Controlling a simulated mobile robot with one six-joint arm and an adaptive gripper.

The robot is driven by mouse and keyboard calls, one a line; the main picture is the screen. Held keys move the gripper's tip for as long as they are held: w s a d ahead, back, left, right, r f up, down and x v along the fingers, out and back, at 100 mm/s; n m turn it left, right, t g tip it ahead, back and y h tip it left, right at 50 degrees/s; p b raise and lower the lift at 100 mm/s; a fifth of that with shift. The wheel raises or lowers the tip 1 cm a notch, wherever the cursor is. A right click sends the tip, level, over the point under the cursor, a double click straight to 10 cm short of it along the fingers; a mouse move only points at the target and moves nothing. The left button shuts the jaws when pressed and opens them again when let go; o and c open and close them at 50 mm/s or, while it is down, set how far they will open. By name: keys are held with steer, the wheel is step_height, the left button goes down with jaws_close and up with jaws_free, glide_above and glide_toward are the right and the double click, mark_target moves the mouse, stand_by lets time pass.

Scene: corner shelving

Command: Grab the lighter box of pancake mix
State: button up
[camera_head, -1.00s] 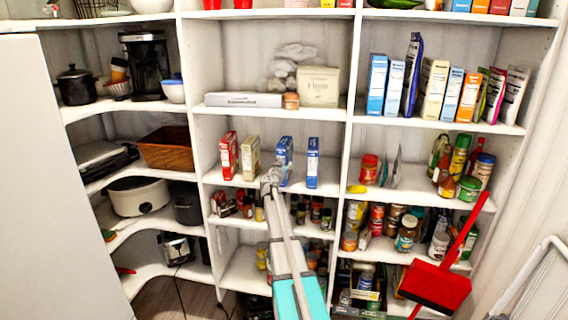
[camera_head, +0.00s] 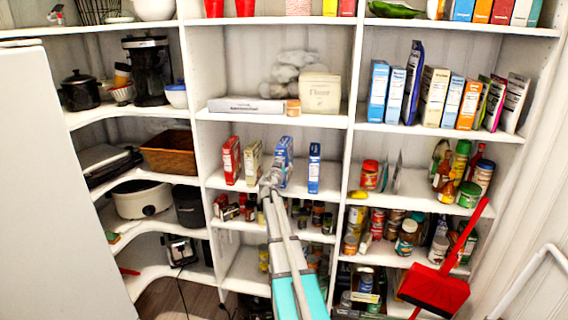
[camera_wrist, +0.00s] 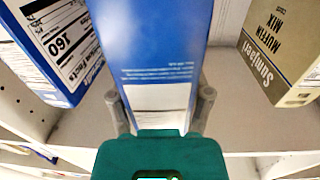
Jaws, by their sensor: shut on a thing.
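My gripper (camera_head: 271,178) is at the middle shelf of the centre bay. In the wrist view my gripper (camera_wrist: 162,105) has one finger on each side of a blue box (camera_wrist: 165,45) with a white panel and is shut on it. The held blue box also shows in the head view (camera_head: 284,150), upright and slightly raised; its lower part is partly hidden by my gripper. A second blue box (camera_head: 314,168) stands to its right, and its nutrition panel shows in the wrist view (camera_wrist: 62,48). I cannot read "pancake mix" on either box.
A beige muffin mix box (camera_head: 253,163) stands just left of the held box, also visible in the wrist view (camera_wrist: 285,50). A red box (camera_head: 231,160) is farther left. The shelf above (camera_head: 270,119) and the bay's uprights bound the space. Jars stand on the shelf below.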

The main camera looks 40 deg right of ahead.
steer(key=v, duration=1.5)
stand_by(0.8)
step_height(320, 180, down, 5)
steer(key=b, duration=0.4)
steer(key=shift+r+b, duration=0.1)
steer(key=shift+b, duration=0.3)
steer(key=shift+a, duration=0.1)
